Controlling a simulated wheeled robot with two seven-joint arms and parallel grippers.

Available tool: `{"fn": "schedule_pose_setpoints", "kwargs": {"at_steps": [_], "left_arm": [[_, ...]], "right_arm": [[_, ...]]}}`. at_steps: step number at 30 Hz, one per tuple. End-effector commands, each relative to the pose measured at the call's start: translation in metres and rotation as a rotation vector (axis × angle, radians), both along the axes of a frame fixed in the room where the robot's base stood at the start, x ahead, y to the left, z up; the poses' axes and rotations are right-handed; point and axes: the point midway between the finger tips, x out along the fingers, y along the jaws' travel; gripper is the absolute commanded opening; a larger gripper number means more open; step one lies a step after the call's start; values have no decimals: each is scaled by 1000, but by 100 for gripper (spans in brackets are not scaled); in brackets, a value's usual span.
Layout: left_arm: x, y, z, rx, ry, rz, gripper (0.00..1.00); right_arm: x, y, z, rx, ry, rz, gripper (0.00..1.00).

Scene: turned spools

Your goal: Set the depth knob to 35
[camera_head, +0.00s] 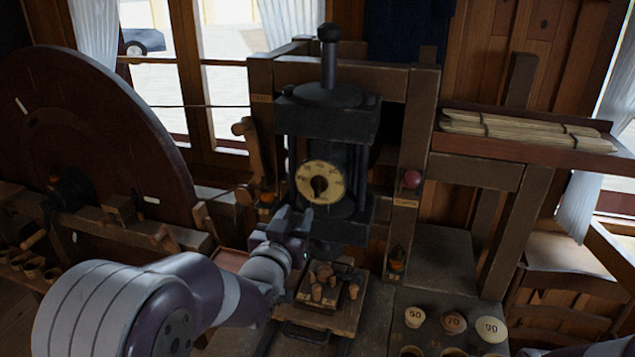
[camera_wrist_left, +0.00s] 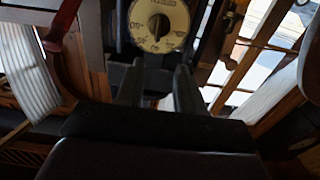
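The depth knob (camera_head: 319,187) is a small dark knob at the centre of a cream round dial (camera_head: 306,171) on the front of the dark press. The dial's printed numbers and the knob's setting are too small to read surely. In the left wrist view the dial (camera_wrist_left: 144,38) and knob (camera_wrist_left: 158,26) appear beyond the fingertips. My left gripper (camera_head: 291,216) is just below and left of the dial, apart from it. In the left wrist view its two fingers (camera_wrist_left: 160,72) stand apart with nothing between them. My right gripper is not seen.
Below the press is a wooden tray (camera_head: 341,321) with several small turned pieces. Discs marked 50 (camera_head: 414,317), 70 (camera_head: 453,322) and 90 (camera_head: 491,329) lie at lower right. A large dark wheel (camera_head: 95,130) fills the left.

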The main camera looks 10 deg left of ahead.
Motion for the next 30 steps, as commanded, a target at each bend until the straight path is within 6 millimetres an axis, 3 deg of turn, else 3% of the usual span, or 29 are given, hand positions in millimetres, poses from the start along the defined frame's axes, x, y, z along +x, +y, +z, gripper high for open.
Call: {"fn": "schedule_pose_setpoints", "kwargs": {"at_steps": [6,12,18,25,29,30], "left_arm": [[57,-2,6,0,7,-1,37],[96,-3,3,0,6,0,37],[110,-4,0,1,6,0,37],[111,-4,-1,0,6,0,37],[110,-4,-1,0,6,0,0],[110,-4,-1,1,6,-1,0]], "right_arm": [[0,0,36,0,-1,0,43],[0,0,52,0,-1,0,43],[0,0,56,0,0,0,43],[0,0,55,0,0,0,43],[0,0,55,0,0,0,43],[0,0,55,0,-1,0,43]]}}
